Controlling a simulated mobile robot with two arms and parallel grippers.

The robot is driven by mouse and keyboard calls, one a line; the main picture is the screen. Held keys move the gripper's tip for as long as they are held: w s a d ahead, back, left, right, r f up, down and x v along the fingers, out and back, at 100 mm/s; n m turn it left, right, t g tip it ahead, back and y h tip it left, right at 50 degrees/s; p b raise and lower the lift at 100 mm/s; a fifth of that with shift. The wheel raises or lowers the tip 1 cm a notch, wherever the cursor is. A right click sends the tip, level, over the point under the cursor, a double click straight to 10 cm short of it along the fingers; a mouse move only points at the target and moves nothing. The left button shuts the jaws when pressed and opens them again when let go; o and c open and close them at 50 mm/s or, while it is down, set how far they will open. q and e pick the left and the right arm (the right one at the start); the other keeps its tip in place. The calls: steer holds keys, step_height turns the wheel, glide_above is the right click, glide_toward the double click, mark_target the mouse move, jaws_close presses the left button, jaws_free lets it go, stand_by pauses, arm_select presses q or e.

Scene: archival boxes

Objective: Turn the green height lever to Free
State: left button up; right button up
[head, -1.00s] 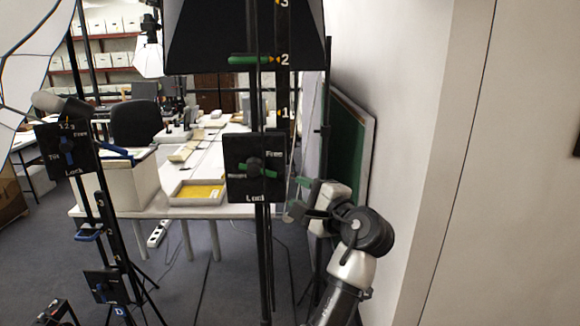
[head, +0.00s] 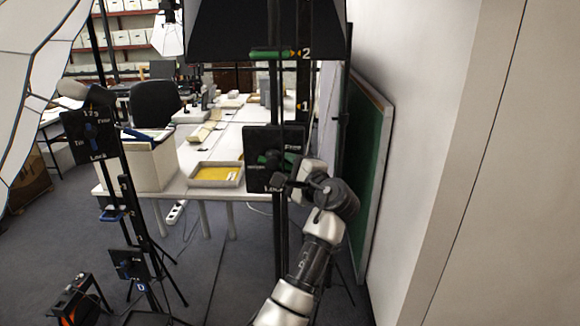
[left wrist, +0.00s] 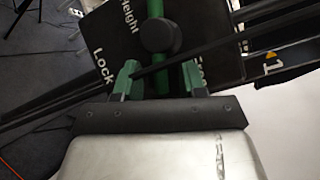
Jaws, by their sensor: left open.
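The green height lever (head: 268,159) has a round black knob at its middle and sits on a black plate (head: 258,138) marked Free above and Lock below. In the left wrist view the green lever (left wrist: 155,9) runs under the knob, and its near end lies between the fingers, between the words Lock and Free. My left gripper (head: 284,174) is at the right side of the plate and partly hides it. In the left wrist view my left gripper (left wrist: 160,80) is open, its fingers on either side of the lever's end; contact is unclear. My right gripper is out of view.
A similar stand with a blue lever plate (head: 90,137) is at the left. A green pointer (head: 270,54) sits near 2 on the scale. A green board (head: 370,150) leans on the right wall. A white table with a yellow-bottomed tray (head: 216,183) stands behind.

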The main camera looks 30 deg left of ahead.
arm_select(q)
jaws_close()
steer(key=shift+d+r+n+h+p, duration=0.1)
steer(key=shift+r+n+h+p, duration=0.4)
steer(key=shift+r+n+h, duration=0.25)
steer(key=shift+n+h, duration=0.15)
steer(key=shift+n, duration=0.2)
jaws_free()
